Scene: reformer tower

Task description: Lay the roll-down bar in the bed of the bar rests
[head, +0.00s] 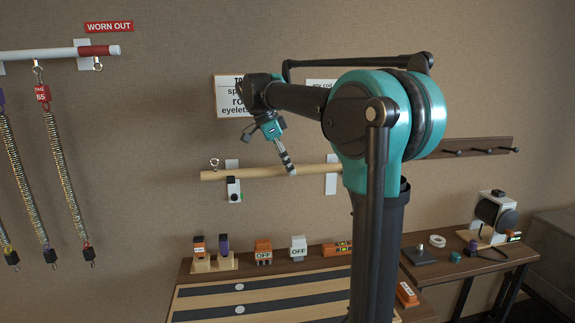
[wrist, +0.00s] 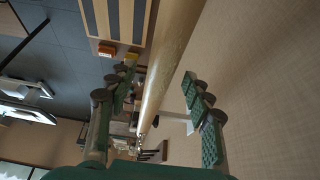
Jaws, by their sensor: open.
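A pale wooden bar (head: 243,173), which I take to be the roll-down bar, runs level along the wall, with a metal eyelet near its left end. White plates (head: 332,172) show behind it; whether the bar lies in the bed of any rests cannot be told. My gripper (head: 288,163) points down at the bar's middle. In the wrist view the bar (wrist: 170,62) passes between the spread fingers of my open gripper (wrist: 158,85), with gaps on both sides. My arm hides the bar's right part in the head view.
A small black-and-white device (head: 233,190) sits under the bar's left part. Below stands a drawer bench (head: 265,289) with several small blocks. A side table (head: 465,268) is at right. A white-and-red bar (head: 60,53) with hanging springs (head: 65,175) is at left.

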